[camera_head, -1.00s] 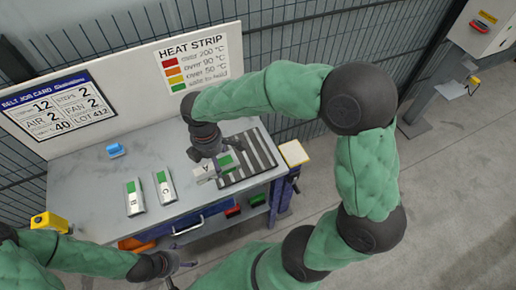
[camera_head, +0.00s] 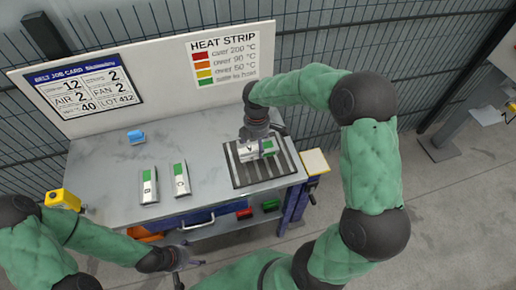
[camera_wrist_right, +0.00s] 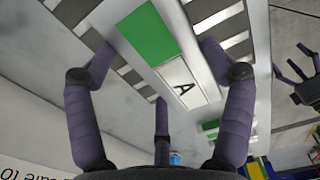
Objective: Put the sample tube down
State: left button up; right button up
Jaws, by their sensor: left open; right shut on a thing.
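The sample tube marked A (camera_head: 250,155), a pale silver piece with a green band, is in my right gripper (camera_head: 258,146). In the right wrist view the tube (camera_wrist_right: 150,38) lies between the spread fingers of the gripper (camera_wrist_right: 158,48), its label facing the camera. It is over the black-and-grey striped mat (camera_head: 242,177) at the right of the table; I cannot tell whether it touches the mat. Similar tubes, B (camera_head: 149,186) and C (camera_head: 181,180), lie on the bare table to the left. My left gripper (camera_head: 185,262) is open and empty in front of the table.
The grey table (camera_head: 110,175) has free room at its middle. A small blue object (camera_head: 136,137) lies at the back and a yellow box (camera_head: 63,199) is at the left edge. A pale yellow pad (camera_head: 315,161) sits right of the mat. A sign board (camera_head: 160,75) stands behind.

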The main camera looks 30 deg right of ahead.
jog(key=shift+w+d+f, duration=0.15)
jog(key=shift+f, duration=0.1)
jog(key=shift+w+d+f+b, duration=0.15)
jog(key=shift+f+b, duration=0.55)
jog(key=shift+f, duration=1)
jog(key=shift+f, duration=0.15)
jog(key=o, duration=1.2)
notch_tip(320, 180, up, 12)
jog(key=p, duration=0.3)
jog(key=shift+r, duration=0.2)
